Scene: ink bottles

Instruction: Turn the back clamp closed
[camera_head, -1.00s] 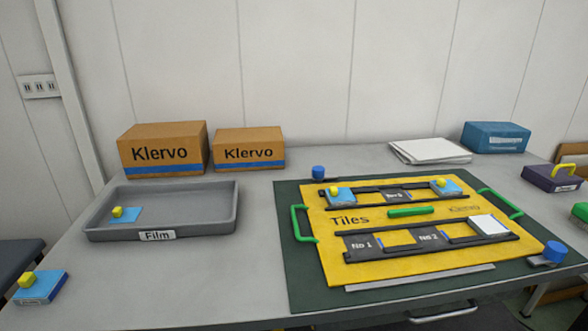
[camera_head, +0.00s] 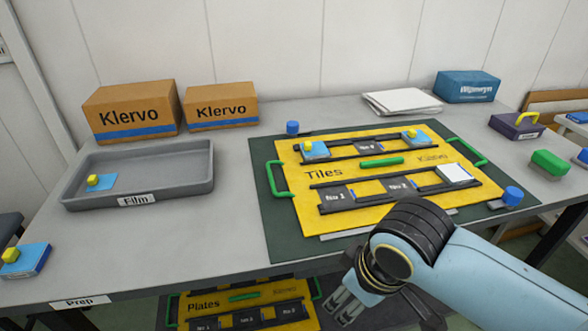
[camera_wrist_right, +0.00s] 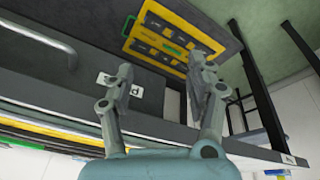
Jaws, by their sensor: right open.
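The back clamp (camera_head: 292,127) is a blue knob at the back left corner of the dark green mat, behind the yellow Tiles board (camera_head: 290,190). Which way it is turned is too small to tell. A second blue-knobbed clamp (camera_head: 513,196) sits at the board's front right. My right gripper (camera_head: 343,308) is in front of the table's front edge, low and well away from the back clamp. It is open and empty, and its spread fingers (camera_wrist_right: 160,78) show in the right wrist view. My left gripper is not in view.
A grey Film tray (camera_head: 72,199) stands left of the mat (camera_head: 282,238). Klervo boxes (camera_head: 130,105) stand behind it. Blue tiles with yellow knobs sit on the board and in the tray. A yellow Plates board (camera_head: 240,307) lies below the tabletop. Bare table lies between tray and mat.

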